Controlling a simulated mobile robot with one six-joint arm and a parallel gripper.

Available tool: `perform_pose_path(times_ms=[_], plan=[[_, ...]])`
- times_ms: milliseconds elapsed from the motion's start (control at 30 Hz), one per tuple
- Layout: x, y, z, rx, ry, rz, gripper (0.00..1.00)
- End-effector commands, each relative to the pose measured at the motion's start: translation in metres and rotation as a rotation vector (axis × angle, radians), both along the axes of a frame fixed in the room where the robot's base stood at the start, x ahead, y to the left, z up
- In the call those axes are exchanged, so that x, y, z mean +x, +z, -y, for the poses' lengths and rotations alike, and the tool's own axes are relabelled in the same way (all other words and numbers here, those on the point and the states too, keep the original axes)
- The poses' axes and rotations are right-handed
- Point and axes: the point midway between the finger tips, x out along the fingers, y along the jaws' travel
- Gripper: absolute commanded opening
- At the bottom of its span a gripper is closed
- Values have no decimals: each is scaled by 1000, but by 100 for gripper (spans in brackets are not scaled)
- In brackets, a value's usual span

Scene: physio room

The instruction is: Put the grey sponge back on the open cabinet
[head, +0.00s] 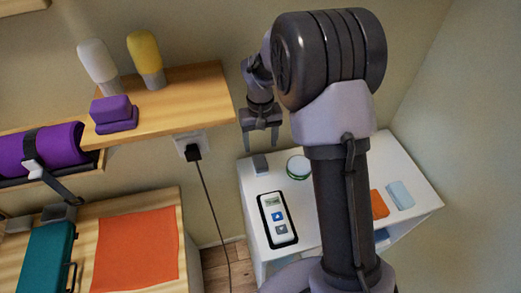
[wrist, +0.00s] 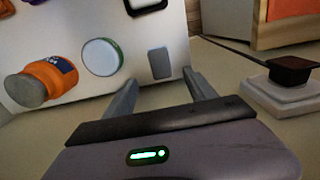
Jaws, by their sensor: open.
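The grey sponge (head: 260,163), a small grey block, is at the back left corner of the white open cabinet's top (head: 252,187). In the wrist view the sponge (wrist: 160,63) shows beyond the fingertips, on the white cabinet top (wrist: 120,20). My gripper (head: 263,140) is open and empty, just above the sponge in the head view, with its fingers pointing down. In the wrist view my gripper's two fingers (wrist: 163,90) are spread apart, with a gap between them and the sponge.
A green-rimmed white round item (head: 299,167) stands beside the sponge. A black tray with a device (head: 278,220) lies in front. An orange item (head: 379,204) and a light blue item (head: 401,195) lie right. A wooden shelf (head: 190,100) and plugged cable (head: 193,153) are left.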

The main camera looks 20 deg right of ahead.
Motion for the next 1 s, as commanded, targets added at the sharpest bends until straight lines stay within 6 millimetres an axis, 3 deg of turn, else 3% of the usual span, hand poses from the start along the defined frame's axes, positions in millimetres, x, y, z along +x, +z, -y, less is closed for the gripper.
perform_pose_path(times_ms=[133,233,300,400,500,600,700,800,1000], plan=[[-6,30,-2,7,-16,27,65],[-34,87,-7,34,-72,101,65],[-68,131,-12,65,-126,168,65],[-123,175,-19,113,-200,261,65],[-179,200,-27,168,-270,349,65],[-223,206,-33,216,-321,417,65],[-250,204,-37,251,-354,460,65],[-261,202,-39,267,-370,480,65],[-263,201,-39,270,-373,481,65]])
